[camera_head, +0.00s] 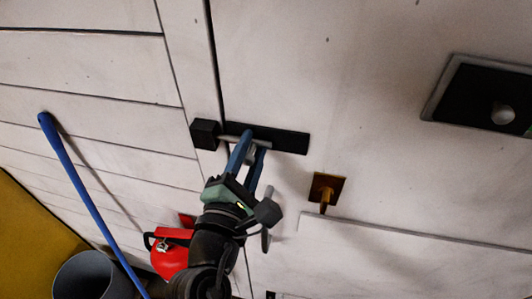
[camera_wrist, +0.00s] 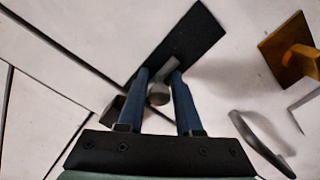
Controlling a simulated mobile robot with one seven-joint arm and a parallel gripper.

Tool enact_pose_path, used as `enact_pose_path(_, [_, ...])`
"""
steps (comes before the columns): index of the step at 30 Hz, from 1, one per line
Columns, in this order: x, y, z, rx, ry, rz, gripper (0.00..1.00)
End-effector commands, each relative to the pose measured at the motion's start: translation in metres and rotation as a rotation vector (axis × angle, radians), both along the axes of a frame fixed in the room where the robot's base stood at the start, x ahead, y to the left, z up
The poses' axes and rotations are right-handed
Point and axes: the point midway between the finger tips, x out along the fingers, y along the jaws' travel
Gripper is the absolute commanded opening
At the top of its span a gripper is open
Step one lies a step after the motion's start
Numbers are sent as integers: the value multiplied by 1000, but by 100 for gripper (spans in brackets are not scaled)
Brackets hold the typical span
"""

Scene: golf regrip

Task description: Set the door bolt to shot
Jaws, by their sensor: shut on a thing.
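The door bolt has a black backplate (camera_head: 288,141) on the pale door and a grey rod (camera_head: 231,138) lying along it. A black keeper block (camera_head: 205,134) sits on the frame across the door gap. The rod's left end appears close to the keeper; the fingers partly hide the rod, so I cannot tell whether it enters. My gripper (camera_head: 253,148) is at the bolt. In the wrist view, its blue fingers (camera_wrist: 160,76) are shut on the round grey bolt knob (camera_wrist: 158,94). The backplate (camera_wrist: 205,35) also shows there, and the keeper (camera_wrist: 113,110) is partly hidden behind the left finger.
A grey curved pull handle (camera_head: 267,220) is just below my gripper. A brass-coloured fitting (camera_head: 327,188) juts from the door to the right. A dark panel with a knob (camera_head: 503,113) is upper right. A blue pole (camera_head: 85,190), grey bucket (camera_head: 92,278) and red object (camera_head: 170,256) are lower left.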

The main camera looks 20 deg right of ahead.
Motion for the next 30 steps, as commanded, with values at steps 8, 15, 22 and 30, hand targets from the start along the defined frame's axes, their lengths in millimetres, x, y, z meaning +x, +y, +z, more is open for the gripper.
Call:
enact_pose_path(8, [2,5,1,-5,-1,15,45])
enact_pose_path(15, [1,4,1,-1,-1,11,57])
enact_pose_path(22, [-4,7,0,-1,-2,10,57])
enact_pose_path(30, [-46,36,-4,0,-1,16,57])
